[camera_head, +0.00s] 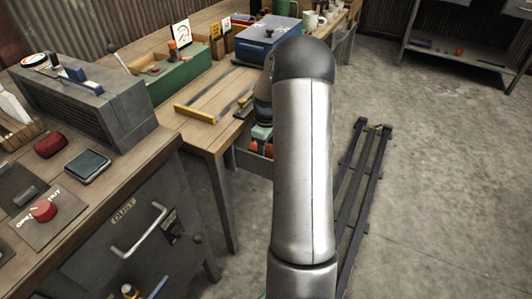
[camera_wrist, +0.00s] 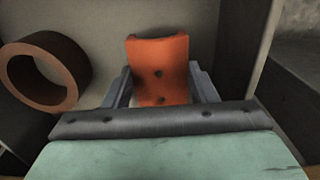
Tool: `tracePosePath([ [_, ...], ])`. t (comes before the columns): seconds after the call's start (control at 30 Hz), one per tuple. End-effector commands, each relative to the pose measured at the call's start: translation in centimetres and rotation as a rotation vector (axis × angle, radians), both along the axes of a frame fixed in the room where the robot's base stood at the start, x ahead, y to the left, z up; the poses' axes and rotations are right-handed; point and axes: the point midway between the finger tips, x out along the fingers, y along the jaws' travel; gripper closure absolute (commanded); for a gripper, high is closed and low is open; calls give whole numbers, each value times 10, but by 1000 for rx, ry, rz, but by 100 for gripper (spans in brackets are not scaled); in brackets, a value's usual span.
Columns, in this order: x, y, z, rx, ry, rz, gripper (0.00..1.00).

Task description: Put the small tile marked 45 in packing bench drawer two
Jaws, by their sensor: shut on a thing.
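In the wrist view my gripper (camera_wrist: 160,68) has a grey finger on each side of an orange piece (camera_wrist: 160,52) with small dark spots, and is shut on it. I cannot read a mark on this piece, so I cannot tell if it is the tile marked 45. A pale-floored drawer or box (camera_wrist: 98,22) lies below and around my gripper. In the head view my arm hides most of that spot; the teal part of my gripper (camera_head: 262,133) shows beside the far bench, with red-orange bits just below it. I can read no 45 anywhere.
A brown ring (camera_wrist: 42,72) lies left of my gripper in the wrist view. The wooden bench (camera_head: 205,128) carries a green box (camera_head: 180,82), a blue case (camera_head: 268,38) and a yellow bar (camera_head: 194,115). A grey cabinet (camera_head: 85,270) stands near left. The floor at right is mostly clear.

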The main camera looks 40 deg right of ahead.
Motion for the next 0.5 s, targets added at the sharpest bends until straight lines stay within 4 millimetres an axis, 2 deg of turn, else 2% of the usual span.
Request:
tracePosePath([
  [0.03, -2, -1, -17, 2, 3, -2, 72],
  [0.1, -2, -2, -25, 1, 2, -4, 72],
  [0.5, -2, -2, -28, 0, 1, -5, 72],
])
